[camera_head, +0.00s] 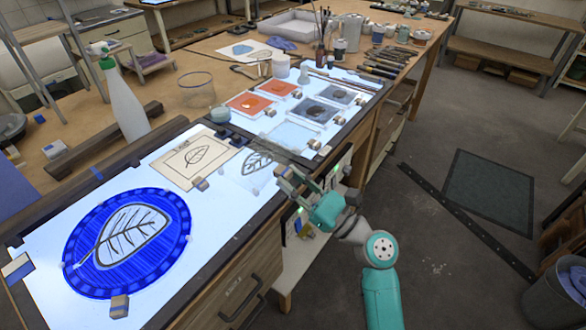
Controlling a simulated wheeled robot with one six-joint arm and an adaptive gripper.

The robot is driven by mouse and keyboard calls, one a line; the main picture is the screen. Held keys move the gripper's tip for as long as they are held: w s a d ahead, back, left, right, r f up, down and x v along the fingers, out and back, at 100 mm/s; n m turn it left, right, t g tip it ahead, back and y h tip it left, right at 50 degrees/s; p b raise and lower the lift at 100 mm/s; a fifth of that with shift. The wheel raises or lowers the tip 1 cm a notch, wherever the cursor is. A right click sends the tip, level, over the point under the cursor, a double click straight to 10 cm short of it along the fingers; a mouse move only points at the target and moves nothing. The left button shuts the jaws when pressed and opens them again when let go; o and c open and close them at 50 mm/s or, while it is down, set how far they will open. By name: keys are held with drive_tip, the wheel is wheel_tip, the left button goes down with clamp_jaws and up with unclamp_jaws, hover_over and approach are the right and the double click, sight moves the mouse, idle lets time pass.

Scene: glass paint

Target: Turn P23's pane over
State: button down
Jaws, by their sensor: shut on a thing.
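A clear glass pane (250,172) with a dark leaf drawing is at the light table's right edge, in the middle of the view. My gripper (282,174) is shut on the pane's right edge. The pane appears tilted; I cannot tell whether it touches the table. The gripper hides part of its right side. I cannot read a P23 label on it. A paper sheet (178,170) with a leaf outline lies left of the pane on the lit table (215,235).
A large blue round glass piece (90,266) with a leaf lies at front left. Orange panes (245,104) and grey panes (315,110) lie behind. A white bottle (123,100) and a glass beaker (197,93) stand at left. Tools and jars crowd the back. Floor at right is partly clear.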

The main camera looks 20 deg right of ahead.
wheel_tip(320, 180, down, 8)
drive_tip(key=m, duration=0.1)
drive_tip(key=shift+s+f+m+t+h, duration=0.15)
drive_tip(key=shift+m+t+h, duration=0.15)
idle(0.6)
drive_tip(key=shift+c, duration=1.4)
unclamp_jaws()
drive_tip(key=shift+s+d, duration=0.1)
drive_tip(key=s+d, duration=0.3)
drive_tip(key=s, duration=0.2)
drive_tip(key=shift+d, duration=0.35)
idle(0.5)
